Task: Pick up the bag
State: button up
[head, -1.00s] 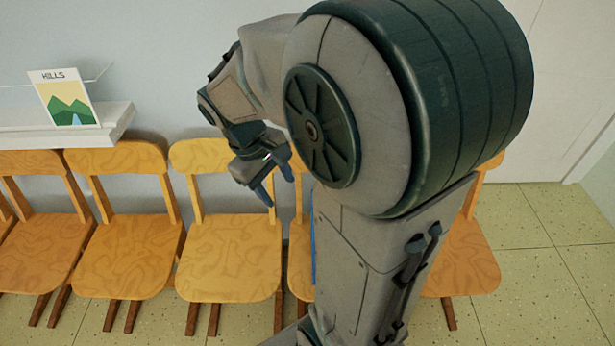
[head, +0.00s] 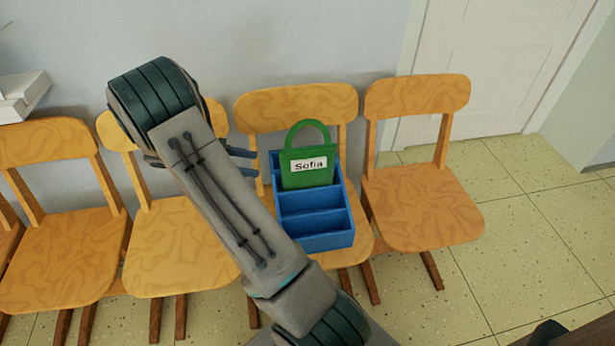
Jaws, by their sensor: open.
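A green bag (head: 308,176) with a looped handle and a white label reading "Sofia" stands upright in the rear compartment of a blue divided holder (head: 326,240). The holder rests on a wooden chair (head: 296,100). My gripper (head: 246,163) is open and empty, to the left of the bag and apart from it. Only its blue-grey fingers show, pointing right; the rest is hidden behind my arm. The front compartments of the holder look empty.
An empty wooden chair (head: 420,205) stands to the right, and more chairs (head: 65,250) line the wall to the left. A white shelf (head: 22,95) juts out at far left. A door (head: 490,60) is at back right. Open tiled floor (head: 530,230) lies at right.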

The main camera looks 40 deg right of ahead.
aim_at(293, 170)
jog(key=b+x, duration=0.4)
jog(key=x, duration=0.9)
jog(key=shift+f, duration=0.1)
grip_shut()
